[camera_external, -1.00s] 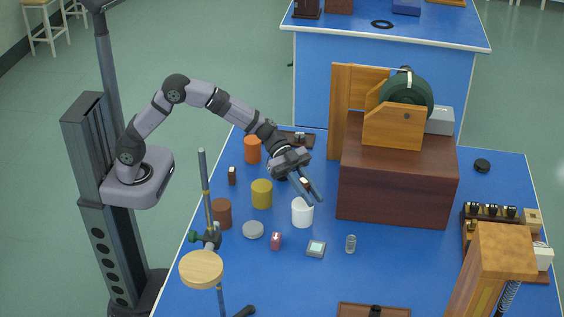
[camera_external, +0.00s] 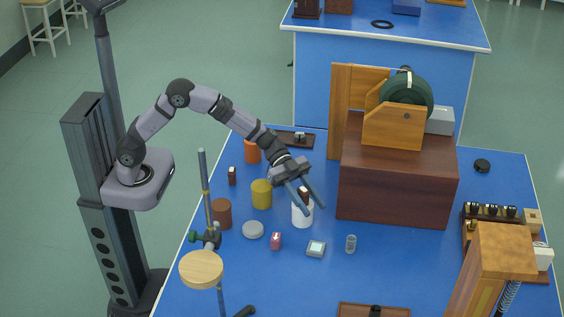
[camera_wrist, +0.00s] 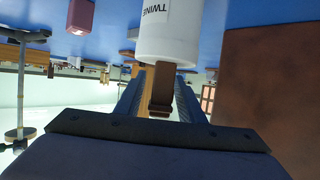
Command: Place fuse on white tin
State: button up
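A small dark brown block (camera_external: 304,192), apparently the fuse, stands on top of the white tin (camera_external: 301,218). In the wrist view the brown block (camera_wrist: 161,90) meets the end of the tin marked TWINE (camera_wrist: 165,40), which appears upside down there. My gripper (camera_external: 312,208) is over the tin with its fingers spread on either side of the block. In the wrist view gaps show between the block and the fingers. The exact contact under the block is partly hidden.
A yellow tin (camera_external: 261,194), a brown tin (camera_external: 221,214) and an orange tin (camera_external: 252,152) stand to the left. A large dark wooden box (camera_external: 395,185) is close on the right.

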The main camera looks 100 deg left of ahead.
jog(key=shift+r, duration=0.1)
jog(key=shift+s+a+r, duration=0.1)
jog(key=shift+a+r, duration=0.05)
jog(key=v, duration=1.1)
jog(key=shift+s, duration=0.25)
jog(key=shift+a+r, duration=0.1)
jog(key=shift+a, duration=0.05)
